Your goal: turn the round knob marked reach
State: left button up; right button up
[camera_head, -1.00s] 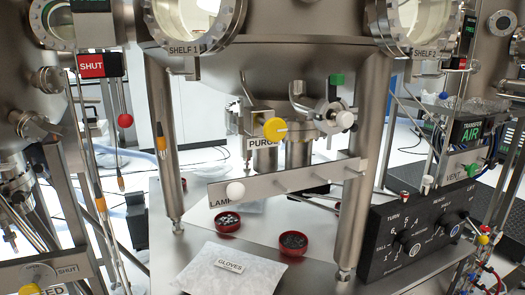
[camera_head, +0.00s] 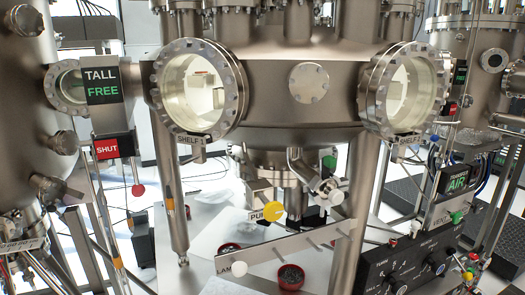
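The black control panel (camera_head: 415,258) stands at the lower right, its bottom cut off by the picture's edge. It carries dark round knobs with white markings. The knob that appears to be reach (camera_head: 437,263) is on the panel's right part; its label is too small to read surely. Another dark knob (camera_head: 398,286) sits lower left of it, near the bottom edge. Neither of my grippers shows in the head view, and nothing touches the knobs.
A steel chamber (camera_head: 290,105) with two round windows fills the middle. A yellow knob (camera_head: 272,210) and a steel bar (camera_head: 290,243) stand below it. A red bowl (camera_head: 290,277) sits on the table. The transfer box (camera_head: 455,180) stands behind the panel.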

aim_at(438, 267)
jog(key=k+z, duration=0.1)
jog(key=z, duration=1.15)
jog(key=i+l+u, duration=0.1)
jog(key=i+l, duration=0.25)
jog(key=l, duration=0.25)
jog(key=j+u, duration=0.05)
